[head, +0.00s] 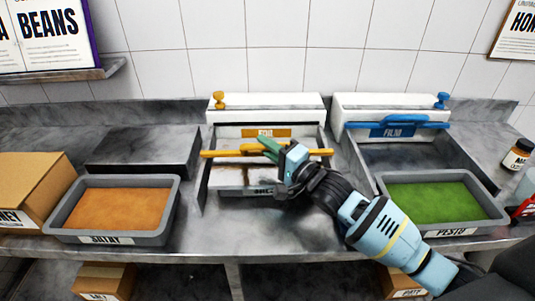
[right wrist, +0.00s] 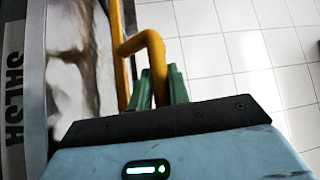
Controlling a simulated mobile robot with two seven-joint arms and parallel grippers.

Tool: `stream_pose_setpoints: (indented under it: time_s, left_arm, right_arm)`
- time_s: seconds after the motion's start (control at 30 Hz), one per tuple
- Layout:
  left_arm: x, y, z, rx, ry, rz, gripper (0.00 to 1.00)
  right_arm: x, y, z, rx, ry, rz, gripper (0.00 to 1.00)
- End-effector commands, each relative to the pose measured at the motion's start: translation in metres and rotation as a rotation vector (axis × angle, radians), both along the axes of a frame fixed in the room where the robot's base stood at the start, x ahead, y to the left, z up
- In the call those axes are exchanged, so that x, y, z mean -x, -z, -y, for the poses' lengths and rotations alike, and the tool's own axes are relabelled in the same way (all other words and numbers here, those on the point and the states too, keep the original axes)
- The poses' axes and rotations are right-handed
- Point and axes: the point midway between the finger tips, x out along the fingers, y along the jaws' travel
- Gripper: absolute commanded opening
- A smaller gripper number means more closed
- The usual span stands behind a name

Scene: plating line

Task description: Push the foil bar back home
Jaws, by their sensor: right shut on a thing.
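The foil bar (head: 222,153) is a yellow bar with a raised handle, lying across the bay in front of the white foil dispenser (head: 266,102). It stands a little forward of the orange foil label (head: 266,133). My right gripper (head: 268,148) is shut on the bar's handle, coming from the right. In the right wrist view the green fingers (right wrist: 157,88) sit either side of the yellow handle (right wrist: 150,45). A shiny sheet (head: 228,176) lies under and in front of the bar, over a tray marked SALSA, partly hidden by my arm. My left gripper is not in view.
The blue film bar (head: 400,125) sits against its dispenser at the right. A satay tray (head: 170,205) stands left and a pesto tray (head: 390,190) right. A cardboard box (head: 30,180) is far left; a jar (head: 517,155) is far right.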

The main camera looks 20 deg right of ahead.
Motion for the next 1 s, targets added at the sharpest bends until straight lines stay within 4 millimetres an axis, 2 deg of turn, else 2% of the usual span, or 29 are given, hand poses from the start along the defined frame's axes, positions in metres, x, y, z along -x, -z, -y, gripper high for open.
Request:
stream_pose_setpoints:
  time_s: [0.23,0.27,0.4,0.77,1.0]
  left_arm:
    - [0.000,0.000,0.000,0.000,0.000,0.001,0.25]
    - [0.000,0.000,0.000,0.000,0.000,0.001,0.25]
    - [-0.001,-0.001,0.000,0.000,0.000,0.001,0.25]
    - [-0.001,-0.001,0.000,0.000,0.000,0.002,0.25]
    - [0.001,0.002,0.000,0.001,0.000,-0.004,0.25]
  right_arm:
    - [0.000,0.001,0.000,0.000,0.000,-0.002,0.00]
    - [0.000,0.001,0.000,0.000,0.000,-0.002,0.20]
    - [0.000,0.000,0.000,0.000,0.001,-0.002,0.39]
    - [0.003,0.001,0.002,0.000,0.001,-0.002,0.40]
    - [0.030,0.007,0.017,0.000,0.001,-0.005,0.40]
